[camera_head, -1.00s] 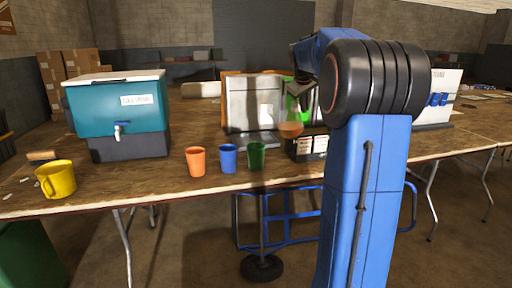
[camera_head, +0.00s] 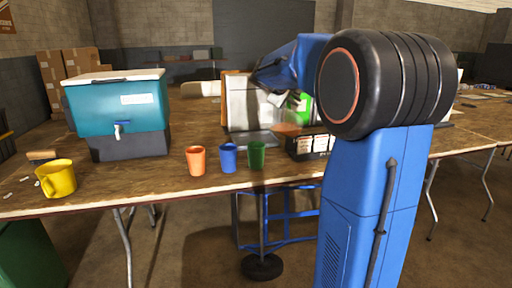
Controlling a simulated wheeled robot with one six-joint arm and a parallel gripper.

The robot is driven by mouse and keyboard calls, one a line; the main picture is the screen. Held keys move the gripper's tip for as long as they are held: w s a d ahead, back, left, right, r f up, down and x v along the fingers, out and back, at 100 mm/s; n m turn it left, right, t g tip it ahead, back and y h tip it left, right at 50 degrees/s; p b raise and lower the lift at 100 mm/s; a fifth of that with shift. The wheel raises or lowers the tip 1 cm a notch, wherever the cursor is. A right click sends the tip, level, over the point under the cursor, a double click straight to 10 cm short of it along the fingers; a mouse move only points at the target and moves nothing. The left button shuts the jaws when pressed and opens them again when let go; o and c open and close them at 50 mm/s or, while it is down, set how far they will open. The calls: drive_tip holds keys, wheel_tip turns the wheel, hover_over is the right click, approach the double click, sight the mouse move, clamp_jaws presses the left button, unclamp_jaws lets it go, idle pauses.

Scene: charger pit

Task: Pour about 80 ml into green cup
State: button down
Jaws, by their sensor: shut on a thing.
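The green cup (camera_head: 257,156) stands upright on the wooden table, at the right end of a row with a blue cup (camera_head: 228,158) and an orange cup (camera_head: 196,160). My gripper (camera_head: 288,100) is above the table, to the upper right of the green cup. It is shut on a clear vessel with orange-brown liquid (camera_head: 289,129), which looks tilted. The fingers and the vessel's outline are small and blurred. I cannot see a stream, and the inside of the green cup is too dark to read.
A teal drink cooler (camera_head: 117,105) with a tap stands at the left, with a yellow mug (camera_head: 57,179) near the front edge. A dark box with white labels (camera_head: 312,146) is right of the green cup. A metal-fronted machine (camera_head: 240,105) stands behind the cups.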

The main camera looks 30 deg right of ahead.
drive_tip(key=shift+a+r+n+h+p, duration=0.15)
drive_tip(key=shift+a+r+h+p, duration=0.05)
drive_tip(key=shift+a+h, duration=0.3)
drive_tip(key=shift+a+r+n+h+p, duration=0.2)
drive_tip(key=shift+a+h, duration=0.2)
drive_tip(key=shift+a, duration=0.15)
drive_tip(key=shift+a+h+p, duration=0.5)
drive_tip(key=shift+a+p, duration=0.15)
drive_tip(key=shift+p, duration=0.4)
idle(1.7)
drive_tip(key=shift+d, duration=0.1)
drive_tip(key=shift+d, duration=0.4)
drive_tip(key=shift+d+f+y, duration=0.2)
drive_tip(key=shift+d+y, duration=0.65)
drive_tip(key=shift+y, duration=0.25)
drive_tip(key=shift+d+f+y, duration=0.15)
drive_tip(key=shift+d+y, duration=0.05)
drive_tip(key=shift+y, duration=0.1)
drive_tip(key=shift+d, duration=0.1)
drive_tip(key=shift+d+f+m+y, duration=0.4)
drive_tip(key=shift+d+m+y, duration=0.2)
drive_tip(key=shift+y, duration=0.1)
drive_tip(key=shift+d+f+b, duration=0.1)
drive_tip(key=shift+d+b, duration=0.05)
drive_tip(key=shift+b, duration=0.2)
